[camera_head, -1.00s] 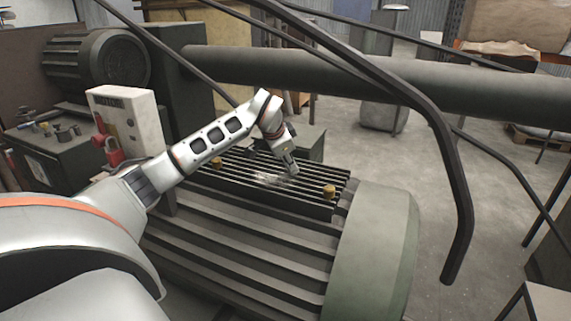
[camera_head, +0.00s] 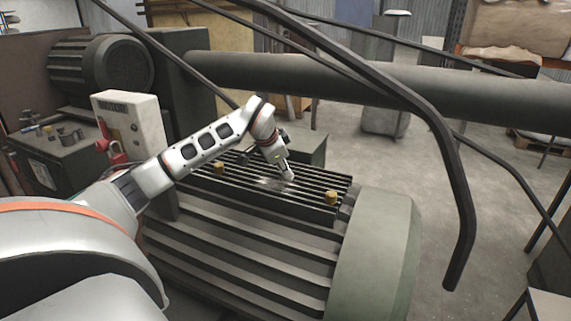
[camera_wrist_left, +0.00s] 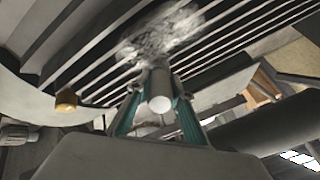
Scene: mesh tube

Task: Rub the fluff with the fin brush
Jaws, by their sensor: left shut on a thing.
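The fluff (camera_head: 266,183) is a pale grey-white patch across the dark parallel fins of the grille (camera_head: 240,185) on top of the motor. It also shows in the left wrist view (camera_wrist_left: 165,35). My left gripper (camera_head: 284,166) is over the right part of the patch. In the left wrist view my left gripper (camera_wrist_left: 158,112) has its teal-edged fingers shut on the fin brush (camera_wrist_left: 159,92), seen as a pale, round-ended handle. The brush's far end reaches the near edge of the fluff; I cannot tell whether it touches. My right gripper is not in view.
Yellow knobs stand at the grille's left (camera_head: 218,167) and right (camera_head: 331,197). A thick pipe (camera_head: 330,75) crosses behind, and a bent dark bar (camera_head: 455,180) hangs at the right. A white switch box (camera_head: 130,125) stands at the left.

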